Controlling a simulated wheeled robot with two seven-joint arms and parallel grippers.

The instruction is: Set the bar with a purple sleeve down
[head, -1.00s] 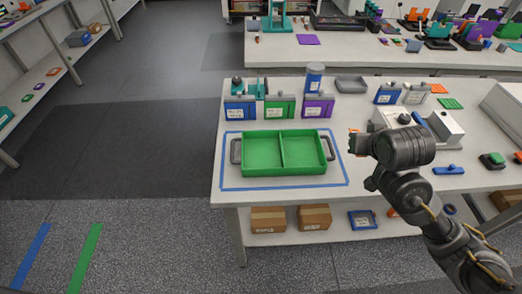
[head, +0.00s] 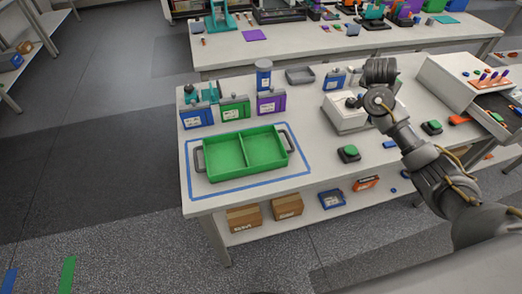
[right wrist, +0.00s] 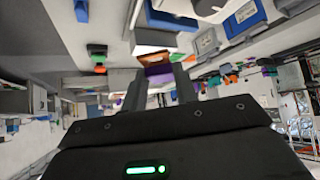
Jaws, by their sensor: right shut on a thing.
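My right gripper (right wrist: 160,92) shows in the right wrist view with its two dark fingers shut on a small purple piece, which I take to be the bar with a purple sleeve (right wrist: 158,70). Most of the bar is hidden or too small to make out. In the head view my right arm reaches in from the right over the bench, and the gripper is hidden behind my wrist, above the area near the white device (head: 346,118). My left gripper is not in view.
A green two-compartment tray (head: 222,164) sits empty inside a blue outline. Blue, green (head: 236,107) and purple (head: 271,102) bins stand behind it. At right, a white cabinet (head: 443,82) carries several upright purple-topped pieces and has an open drawer. Bare bench lies around the tray.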

